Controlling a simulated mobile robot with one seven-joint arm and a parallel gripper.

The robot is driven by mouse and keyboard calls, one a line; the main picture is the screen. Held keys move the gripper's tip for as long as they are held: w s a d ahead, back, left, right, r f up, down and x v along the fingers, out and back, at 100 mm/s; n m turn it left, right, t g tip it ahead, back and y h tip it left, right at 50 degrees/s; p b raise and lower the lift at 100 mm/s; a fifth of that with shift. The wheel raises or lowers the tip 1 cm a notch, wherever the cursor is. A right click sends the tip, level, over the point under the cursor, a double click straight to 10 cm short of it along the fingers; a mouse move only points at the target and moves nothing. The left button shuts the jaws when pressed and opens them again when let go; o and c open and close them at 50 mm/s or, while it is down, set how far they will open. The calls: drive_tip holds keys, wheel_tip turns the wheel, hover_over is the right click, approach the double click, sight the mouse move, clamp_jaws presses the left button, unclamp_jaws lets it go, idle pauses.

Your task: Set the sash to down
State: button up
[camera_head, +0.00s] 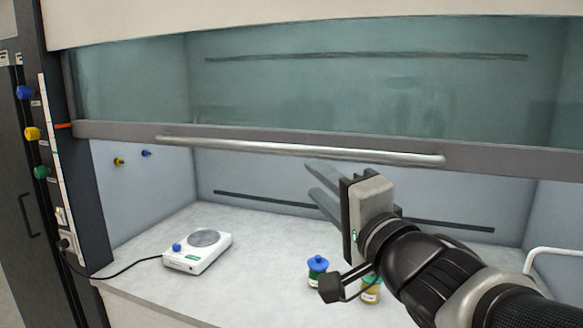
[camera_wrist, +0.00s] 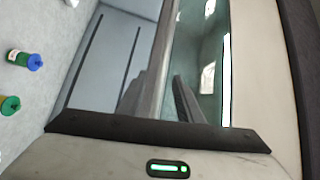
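The sash is a tinted glass panel (camera_head: 330,95) with a grey bottom rail (camera_head: 500,157) and a silver handle bar (camera_head: 290,149). It stands raised, with an open gap between its rail and the worktop. My gripper (camera_head: 310,177) is in front of the opening, its fingers just below the right half of the bar. The two fingers are apart with nothing seen between them in the head view. In the wrist view, the sash's lower edge (camera_wrist: 160,50) runs up from between the finger tips (camera_wrist: 160,78). I cannot tell whether a finger touches the bar.
A white hotplate (camera_head: 198,251) stands on the worktop (camera_head: 255,285) at left, its cable running left. A blue-capped bottle (camera_head: 318,266) and an amber bottle (camera_head: 371,290) stand below my gripper. Coloured knobs (camera_head: 33,134) line the left post. A white rail (camera_head: 555,258) is at right.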

drive_tip(key=p, duration=0.7)
approach(276, 149)
drive_tip(key=shift+y, duration=0.3)
drive_tip(key=x, duration=1.1)
drive_tip(key=shift+w+d+f, duration=0.1)
drive_tip(key=shift+d+f, duration=0.05)
drive_tip(key=shift+c, duration=0.5)
clamp_jaws()
